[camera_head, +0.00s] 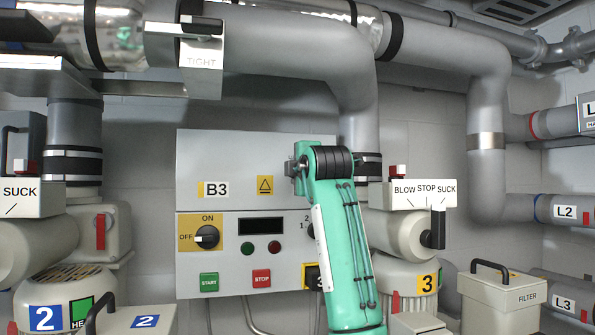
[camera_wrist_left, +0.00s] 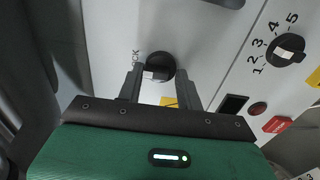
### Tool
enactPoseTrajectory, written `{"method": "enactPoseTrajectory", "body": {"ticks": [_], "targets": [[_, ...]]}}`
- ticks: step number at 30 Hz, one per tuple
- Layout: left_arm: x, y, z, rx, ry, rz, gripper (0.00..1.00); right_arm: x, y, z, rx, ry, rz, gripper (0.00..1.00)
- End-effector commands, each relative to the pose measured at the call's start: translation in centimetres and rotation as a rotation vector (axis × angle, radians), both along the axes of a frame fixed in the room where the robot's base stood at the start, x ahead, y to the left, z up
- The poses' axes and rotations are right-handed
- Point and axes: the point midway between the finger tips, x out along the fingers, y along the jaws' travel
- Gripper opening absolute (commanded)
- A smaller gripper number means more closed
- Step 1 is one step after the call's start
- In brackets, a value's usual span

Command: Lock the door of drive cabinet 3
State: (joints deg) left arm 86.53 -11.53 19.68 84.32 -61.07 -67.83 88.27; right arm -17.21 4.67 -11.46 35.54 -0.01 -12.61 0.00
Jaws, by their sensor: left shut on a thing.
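My left gripper (camera_wrist_left: 160,75) is shut on this knob, one finger on each side. In the head view the left gripper (camera_head: 299,167) shows only partly at the door's right side, and my teal arm hides the knob. My right gripper is not in view.
Below the door are an ON/OFF switch (camera_head: 207,237), a display (camera_head: 261,226), START (camera_head: 209,282) and STOP (camera_head: 262,278) buttons. A numbered dial (camera_wrist_left: 287,50) is right of the gripper in the wrist view. Pipes and the BLOW/STOP/SUCK valve (camera_head: 425,193) stand right of the cabinet.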

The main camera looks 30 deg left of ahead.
Motion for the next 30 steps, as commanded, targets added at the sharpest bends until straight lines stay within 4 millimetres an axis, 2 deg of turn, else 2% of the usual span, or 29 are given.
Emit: {"method": "enactPoseTrajectory", "body": {"ticks": [13, 14, 17, 26, 30], "targets": [[-0.1, 0.0, 0.2, -0.005, -0.012, 0.0, 0.13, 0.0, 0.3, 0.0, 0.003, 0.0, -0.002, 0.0], [-0.1, 0.0, 0.2, -0.005, -0.012, 0.0, 0.38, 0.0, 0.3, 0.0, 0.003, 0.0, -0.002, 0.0], [-0.1, 0.0, 0.1, -0.006, -0.011, 0.0, 0.57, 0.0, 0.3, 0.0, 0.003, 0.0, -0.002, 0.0], [-0.1, -0.1, 0.0, -0.006, -0.009, 0.0, 0.57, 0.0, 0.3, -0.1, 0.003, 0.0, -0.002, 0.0], [-0.9, -1.1, -0.2, -0.006, -0.01, -0.002, 0.57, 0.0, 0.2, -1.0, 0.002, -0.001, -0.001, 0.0]]}}
